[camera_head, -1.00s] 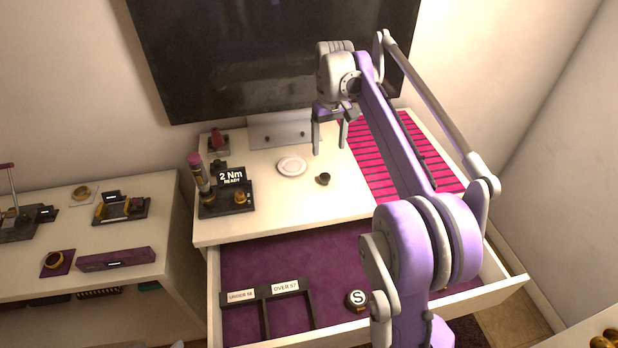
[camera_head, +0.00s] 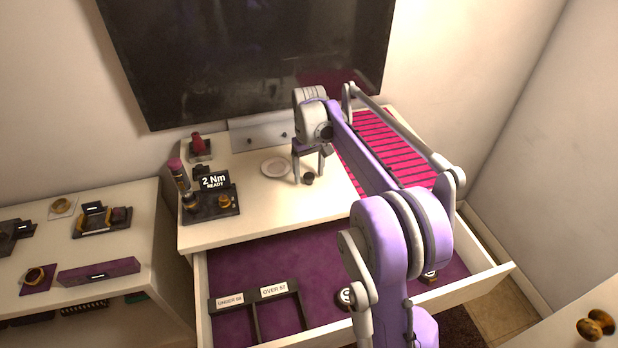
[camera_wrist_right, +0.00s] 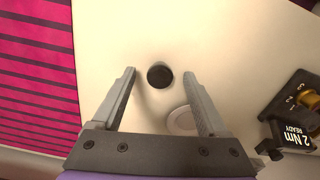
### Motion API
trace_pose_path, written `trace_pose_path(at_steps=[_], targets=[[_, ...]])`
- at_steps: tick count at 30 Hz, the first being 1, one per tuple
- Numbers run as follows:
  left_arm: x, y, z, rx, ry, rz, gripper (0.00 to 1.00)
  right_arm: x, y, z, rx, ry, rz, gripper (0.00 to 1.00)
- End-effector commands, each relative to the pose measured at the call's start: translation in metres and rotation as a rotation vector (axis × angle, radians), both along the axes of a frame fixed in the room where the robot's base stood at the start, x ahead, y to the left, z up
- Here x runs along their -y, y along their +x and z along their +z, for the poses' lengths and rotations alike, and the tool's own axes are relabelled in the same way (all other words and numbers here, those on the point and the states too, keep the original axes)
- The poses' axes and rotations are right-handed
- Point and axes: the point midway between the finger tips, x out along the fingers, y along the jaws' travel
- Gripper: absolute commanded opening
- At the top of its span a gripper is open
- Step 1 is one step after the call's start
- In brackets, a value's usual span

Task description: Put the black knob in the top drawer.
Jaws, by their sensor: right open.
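The black knob (camera_head: 308,178) stands on the white dresser top, in front of and to the right of a white plate. In the right wrist view the knob (camera_wrist_right: 160,76) shows between the fingertips, with a gap on each side. My right gripper (camera_head: 309,178) is open and reaches down around the knob; it also shows in the right wrist view (camera_wrist_right: 160,74). The top drawer (camera_head: 280,250) is pulled open below, lined in purple, with a black divider at its left part. My left gripper is not in view.
The white plate (camera_head: 277,167), a torque tester reading 2 Nm (camera_head: 214,182) and a pink striped mat (camera_head: 385,150) are on the dresser top. Round weights marked S (camera_head: 345,297) lie in the drawer. A side table (camera_head: 130,245) stands left.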

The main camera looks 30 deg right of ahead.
Motion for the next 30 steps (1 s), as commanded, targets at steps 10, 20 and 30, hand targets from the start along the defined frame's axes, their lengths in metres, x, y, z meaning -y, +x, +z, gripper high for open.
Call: trace_pose_path(at_steps=[10, 20, 30], targets=[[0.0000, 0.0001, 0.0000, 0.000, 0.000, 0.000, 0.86, 0.0000, 0.0001, -0.0012, 0.000, 0.000, 0.000, 0.57], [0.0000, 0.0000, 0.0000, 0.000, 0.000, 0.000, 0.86, 0.0001, 0.0000, -0.0011, 0.000, 0.000, 0.000, 0.00], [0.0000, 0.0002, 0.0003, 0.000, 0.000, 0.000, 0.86, 0.0001, 0.0000, 0.0028, 0.000, 0.000, 0.000, 0.00]])
